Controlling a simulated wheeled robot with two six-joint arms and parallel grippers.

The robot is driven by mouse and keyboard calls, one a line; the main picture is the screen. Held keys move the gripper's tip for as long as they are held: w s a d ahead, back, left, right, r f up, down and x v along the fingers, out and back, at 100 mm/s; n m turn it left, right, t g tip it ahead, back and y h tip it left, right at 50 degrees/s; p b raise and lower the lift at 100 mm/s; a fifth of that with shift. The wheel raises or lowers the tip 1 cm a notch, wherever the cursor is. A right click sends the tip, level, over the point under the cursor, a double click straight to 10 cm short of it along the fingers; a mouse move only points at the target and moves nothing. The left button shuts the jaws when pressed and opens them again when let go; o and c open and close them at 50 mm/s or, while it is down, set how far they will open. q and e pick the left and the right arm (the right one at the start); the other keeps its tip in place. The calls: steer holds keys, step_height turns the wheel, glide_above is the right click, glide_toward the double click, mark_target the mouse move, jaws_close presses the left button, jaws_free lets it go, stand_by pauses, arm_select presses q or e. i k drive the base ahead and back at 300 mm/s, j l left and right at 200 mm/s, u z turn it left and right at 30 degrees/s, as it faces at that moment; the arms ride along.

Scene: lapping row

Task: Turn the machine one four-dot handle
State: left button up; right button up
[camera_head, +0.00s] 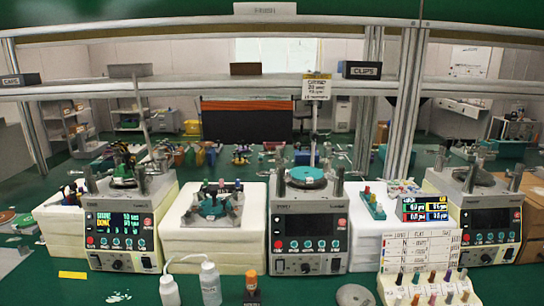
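Three lapping machines stand in a row on the green bench. The left machine (122,236) has a lit screen (119,230) with yellow and green text, including what looks like "DONE". The middle machine (309,232) has a dark screen and a teal plate (306,178) on top. No machine numbers are readable, and I cannot make out a four-dot mark on any handle. Neither of my grippers shows in this view.
A white block with a round fixture (214,204) stands between the left and middle machines. White bottles (210,284) and an orange-capped bottle (251,281) stand in front. A card rack with coloured handles (428,289) is front right. A yellow strip (72,275) lies front left.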

mark_target(117, 151)
steer(key=l+u, duration=0.1)
steer(key=u, duration=0.65)
steer(key=k, duration=0.05)
